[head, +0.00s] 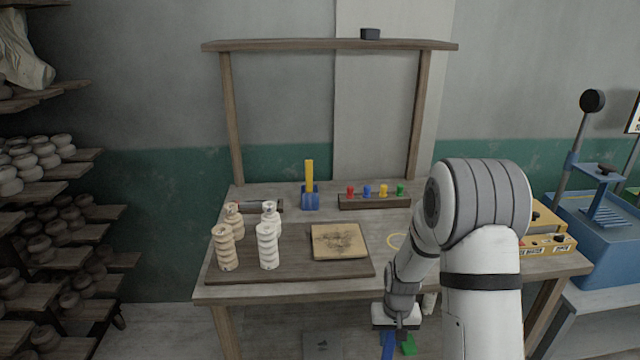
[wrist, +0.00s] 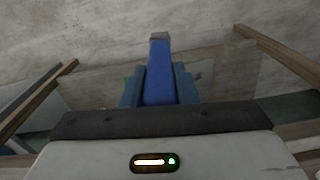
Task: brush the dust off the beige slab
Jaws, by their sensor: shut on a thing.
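The beige slab (head: 330,251) lies on a dark board (head: 295,274) on the table, with dark dust spread over its middle. My gripper (head: 390,336) is low in front of the table's front edge, apart from the slab. It is shut on a blue tool, whose blue body (wrist: 158,80) stands between my fingers in the wrist view and ends in a small grey-brown tip. I cannot tell for sure that it is a brush. A yellow-handled item (head: 309,173) stands in a blue holder (head: 310,201) behind the slab.
Several ribbed stacks, beige (head: 225,247) and white (head: 267,246), stand left of the slab. A rack (head: 375,202) with coloured pegs is at the back. Yellow boxes (head: 545,244) sit at the right. A green object (head: 409,344) shows low beside my gripper.

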